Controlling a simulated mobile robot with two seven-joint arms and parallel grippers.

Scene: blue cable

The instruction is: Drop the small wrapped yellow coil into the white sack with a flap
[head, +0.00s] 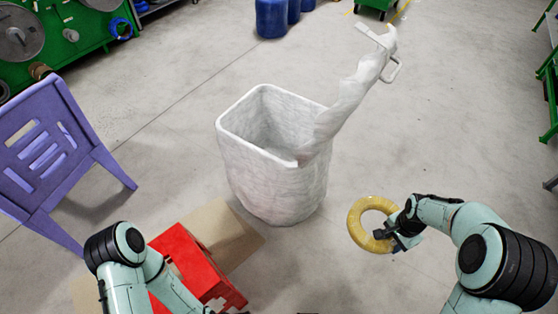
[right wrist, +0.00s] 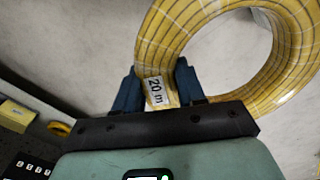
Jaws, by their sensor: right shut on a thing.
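The yellow coil (head: 362,236), wrapped in clear film, is a ring held in the air to the right of the sack in the head view. My right gripper (head: 397,234) is shut on its right side. In the right wrist view, the blue fingers of the gripper (right wrist: 160,92) clasp the coil (right wrist: 270,75) at a white "20 m" label. The white sack (head: 270,182) stands upright and open at the middle of the head view. Its flap (head: 345,100) rises to the upper right from the rim. My left arm shows at lower left, but its gripper does not.
A purple plastic chair (head: 50,160) stands left of the sack. A red box (head: 190,262) and a cardboard sheet (head: 228,235) lie before it. Blue drums (head: 271,18) stand at the back. The floor between coil and sack is clear.

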